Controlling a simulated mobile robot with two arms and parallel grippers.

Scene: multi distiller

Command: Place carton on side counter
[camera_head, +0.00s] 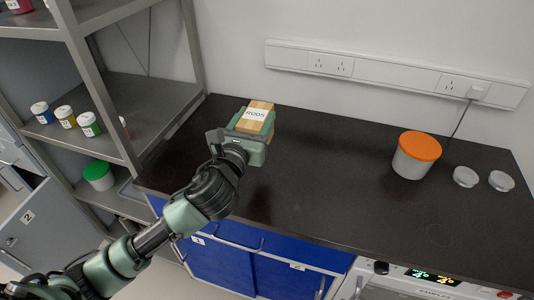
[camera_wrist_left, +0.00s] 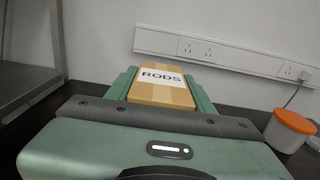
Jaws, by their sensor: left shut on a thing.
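The carton (camera_head: 261,105) is a small tan box with a white label reading "RODS". My left gripper (camera_head: 256,122) is shut on it, with a green finger on each side. The left wrist view also shows the carton (camera_wrist_left: 162,86) between the fingers, label facing up. The carton is over the left part of the black counter (camera_head: 310,190), towards its back edge. The gripper hides its underside, so I cannot tell whether it touches the counter. My right gripper is not in view.
A white tub with an orange lid (camera_head: 416,156) and two small clear dishes (camera_head: 465,177) stand on the counter's right side. Metal shelves (camera_head: 125,105) with several small jars stand at the left. A wall with a socket rail (camera_head: 390,72) is behind. The counter's middle is clear.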

